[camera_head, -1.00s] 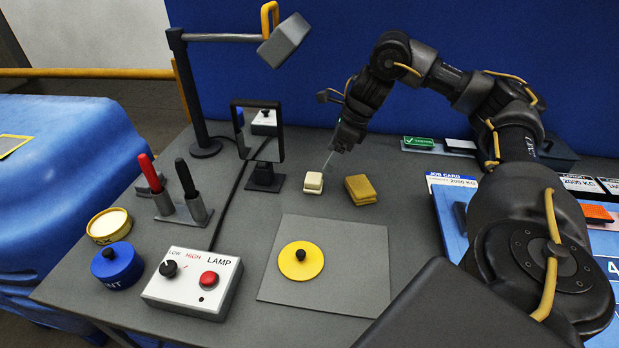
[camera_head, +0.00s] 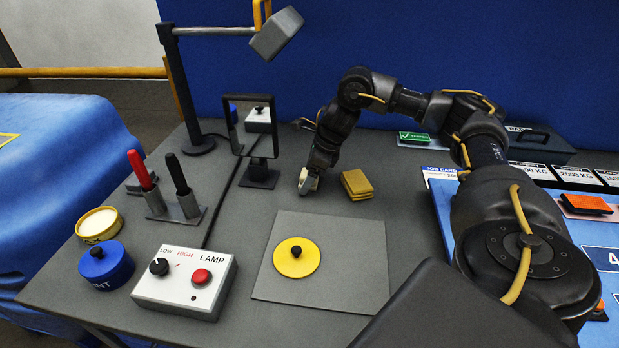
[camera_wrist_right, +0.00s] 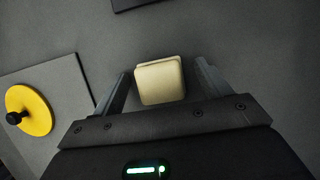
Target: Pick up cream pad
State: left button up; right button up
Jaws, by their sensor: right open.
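The cream pad (camera_wrist_right: 160,82) is a small rounded block lying on the grey table. In the right wrist view it sits between the two open fingers of my right gripper (camera_wrist_right: 162,88), with a gap on each side. In the head view the cream pad (camera_head: 306,186) is mostly hidden behind my right gripper (camera_head: 308,180), which reaches down over it. My left gripper is in neither view.
A mustard-yellow pad stack (camera_head: 357,184) lies just right of the gripper. A grey mat with a yellow knobbed disc (camera_head: 297,262) is in front. A small mirror (camera_head: 252,128) stands to the left. A lamp control box (camera_head: 185,285) is at front left.

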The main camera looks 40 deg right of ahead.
jog(key=shift+c, duration=1)
jog(key=c, duration=0.9)
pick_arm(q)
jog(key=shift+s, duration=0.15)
